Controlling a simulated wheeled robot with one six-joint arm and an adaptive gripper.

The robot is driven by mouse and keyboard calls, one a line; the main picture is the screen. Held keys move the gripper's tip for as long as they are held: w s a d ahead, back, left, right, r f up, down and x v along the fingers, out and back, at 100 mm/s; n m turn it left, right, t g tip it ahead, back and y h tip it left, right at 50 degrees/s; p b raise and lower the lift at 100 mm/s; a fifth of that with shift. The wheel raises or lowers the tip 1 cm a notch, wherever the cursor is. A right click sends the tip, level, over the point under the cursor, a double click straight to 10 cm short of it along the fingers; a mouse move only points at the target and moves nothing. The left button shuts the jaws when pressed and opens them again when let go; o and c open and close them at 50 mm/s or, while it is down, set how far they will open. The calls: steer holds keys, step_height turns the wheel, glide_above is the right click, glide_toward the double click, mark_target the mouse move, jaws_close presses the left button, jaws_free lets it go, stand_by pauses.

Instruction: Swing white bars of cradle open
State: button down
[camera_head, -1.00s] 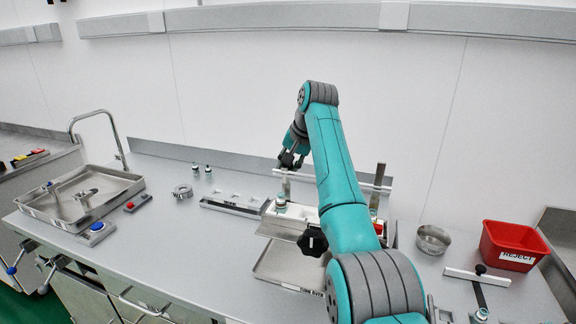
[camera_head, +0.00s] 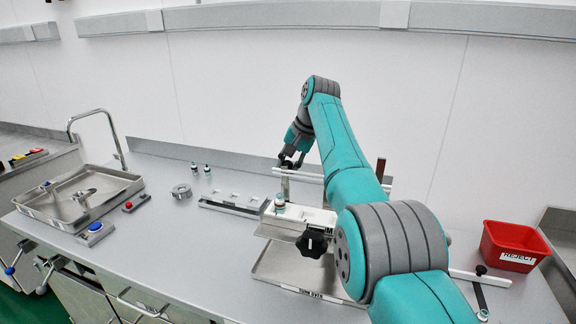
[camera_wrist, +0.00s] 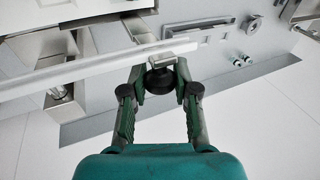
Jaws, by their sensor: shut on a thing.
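The white bar (camera_head: 310,174) of the cradle lies across the cradle's back in the head view. In the wrist view the bar (camera_wrist: 90,70) crosses in front of the gripper, with a black round knob (camera_wrist: 160,81) near its end. My gripper (camera_wrist: 160,70) is shut on this knob, one finger on each side. In the head view my gripper (camera_head: 290,163) is at the bar's left end. The cradle (camera_head: 310,218) has a white top and a black star knob (camera_head: 312,243) in front. My arm hides its right part.
A small vial (camera_head: 279,201) stands at the cradle's left. A metal rack (camera_head: 233,204), a ring (camera_head: 181,191) and two vials (camera_head: 201,169) are farther left. A metal tray (camera_head: 262,272) lies in front.

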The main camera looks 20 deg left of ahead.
steer(key=c, duration=0.9)
jaws_free()
steer(key=shift+w, duration=0.1)
steer(key=v, duration=1.2)
steer(key=shift+f, duration=0.1)
